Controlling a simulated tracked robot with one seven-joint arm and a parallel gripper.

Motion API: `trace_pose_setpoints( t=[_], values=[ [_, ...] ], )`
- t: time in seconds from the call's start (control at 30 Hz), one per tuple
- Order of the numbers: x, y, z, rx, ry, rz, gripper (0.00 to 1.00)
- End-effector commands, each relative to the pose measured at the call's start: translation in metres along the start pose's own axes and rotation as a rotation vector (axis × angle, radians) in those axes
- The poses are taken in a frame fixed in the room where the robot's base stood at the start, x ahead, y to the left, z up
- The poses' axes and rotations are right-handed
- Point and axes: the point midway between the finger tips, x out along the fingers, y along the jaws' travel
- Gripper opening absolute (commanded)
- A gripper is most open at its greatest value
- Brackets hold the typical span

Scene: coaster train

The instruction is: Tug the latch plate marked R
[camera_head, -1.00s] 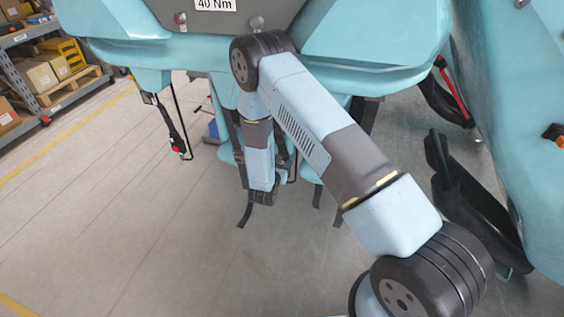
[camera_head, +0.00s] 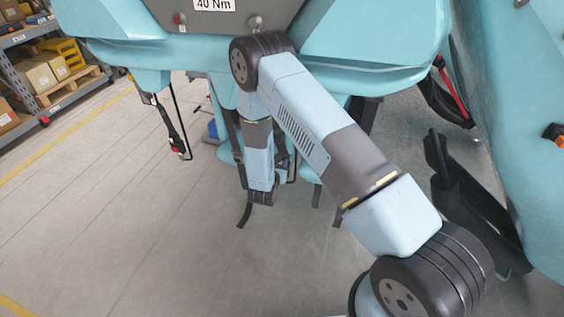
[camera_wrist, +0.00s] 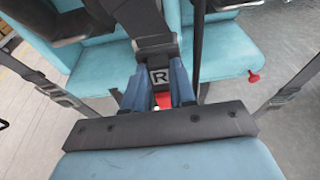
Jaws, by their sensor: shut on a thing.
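The latch plate marked R (camera_wrist: 159,77) shows in the wrist view as a dark piece with a white R label. My gripper (camera_wrist: 160,91) has its two blue fingers on either side of the plate, shut on it. A small red part (camera_wrist: 163,99) shows between the fingers, just below the label. Whether the plate sits in a buckle there is hard to see. In the head view my own arm reaches down to the seats, and the plate and the fingertips cannot be made out.
Teal seats (camera_wrist: 228,52) lie beyond the fingers. A dark bolted bar (camera_wrist: 165,126) crosses the near side. Straps (camera_wrist: 52,88) hang at the left and right. In the head view a hanging strap with a red end (camera_head: 176,140) and shelving (camera_head: 45,70) are at the left.

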Motion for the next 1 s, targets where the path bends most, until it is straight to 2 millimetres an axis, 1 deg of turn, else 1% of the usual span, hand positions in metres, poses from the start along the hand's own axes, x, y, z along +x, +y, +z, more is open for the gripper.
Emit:
trace_pose_setpoints(
  t=[0.03, 0.13, 0.17, 0.87, 0.9, 1.0],
  values=[
    [0.0001, -0.0002, 0.0001, 0.0, 0.0, 0.0, 0.1],
    [0.0001, -0.0003, 0.0001, 0.0, 0.0, -0.001, 0.01],
    [0.0001, -0.0003, 0.0001, 0.0, 0.0, -0.001, 0.0],
    [-0.0009, -0.0011, -0.0001, -0.002, 0.002, -0.002, 0.0],
    [-0.0009, -0.0011, -0.0001, -0.002, 0.002, -0.002, 0.28],
    [-0.0007, -0.0009, 0.0, -0.002, 0.001, -0.001, 0.37]
  ],
)
